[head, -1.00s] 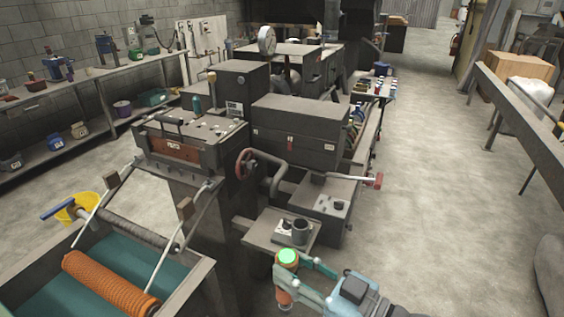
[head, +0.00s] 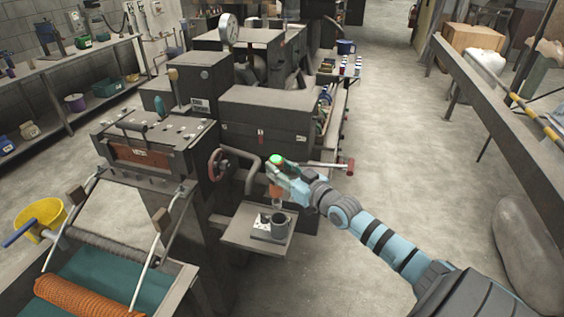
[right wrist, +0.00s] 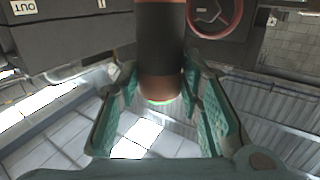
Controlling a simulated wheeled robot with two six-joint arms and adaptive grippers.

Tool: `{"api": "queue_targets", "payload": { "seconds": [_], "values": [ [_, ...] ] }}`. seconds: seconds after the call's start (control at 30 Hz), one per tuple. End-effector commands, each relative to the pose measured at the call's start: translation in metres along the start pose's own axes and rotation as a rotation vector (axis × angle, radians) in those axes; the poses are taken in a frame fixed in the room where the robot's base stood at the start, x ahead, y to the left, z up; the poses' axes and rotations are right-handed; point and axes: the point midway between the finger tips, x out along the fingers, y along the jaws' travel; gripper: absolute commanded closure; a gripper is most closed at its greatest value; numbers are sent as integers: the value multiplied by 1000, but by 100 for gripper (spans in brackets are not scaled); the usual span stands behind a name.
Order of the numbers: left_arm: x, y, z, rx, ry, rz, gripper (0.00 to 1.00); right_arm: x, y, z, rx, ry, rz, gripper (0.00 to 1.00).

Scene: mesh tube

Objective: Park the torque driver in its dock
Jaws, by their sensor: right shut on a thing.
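The torque driver, with a green cap (head: 275,158) and an orange body, is held upright in my right gripper (head: 283,172). In the right wrist view the driver (right wrist: 161,50) shows as a black and copper-brown cylinder between the teal fingers of the gripper (right wrist: 160,100), its green end just showing. The likely dock is a grey cup-like holder (head: 279,228) on a base on a small shelf (head: 240,237). The driver hangs above this holder, apart from it as far as I can see. Its lower tip is hard to make out. My left gripper is out of view.
A dark machine (head: 268,115) stands behind the shelf, with a red handwheel (head: 214,164) to the left and a red-ended lever (head: 350,166) to the right. An orange roll (head: 85,299) lies in a trough at front left. Open floor lies to the right.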

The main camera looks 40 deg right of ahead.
Motion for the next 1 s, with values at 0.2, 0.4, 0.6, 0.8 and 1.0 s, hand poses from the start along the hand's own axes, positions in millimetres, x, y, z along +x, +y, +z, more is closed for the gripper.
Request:
{"api": "queue_targets", "payload": {
  "seconds": [0.2,0.4,0.6,0.8,1.0],
  "values": [
    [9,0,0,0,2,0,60,4,8,8,3,4,16,100],
    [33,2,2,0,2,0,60,4,8,33,4,4,16,100],
    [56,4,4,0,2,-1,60,5,8,57,3,3,16,100],
    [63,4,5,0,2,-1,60,5,7,63,3,4,14,100],
    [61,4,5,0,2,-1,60,5,7,61,3,4,14,100]
  ]
}}
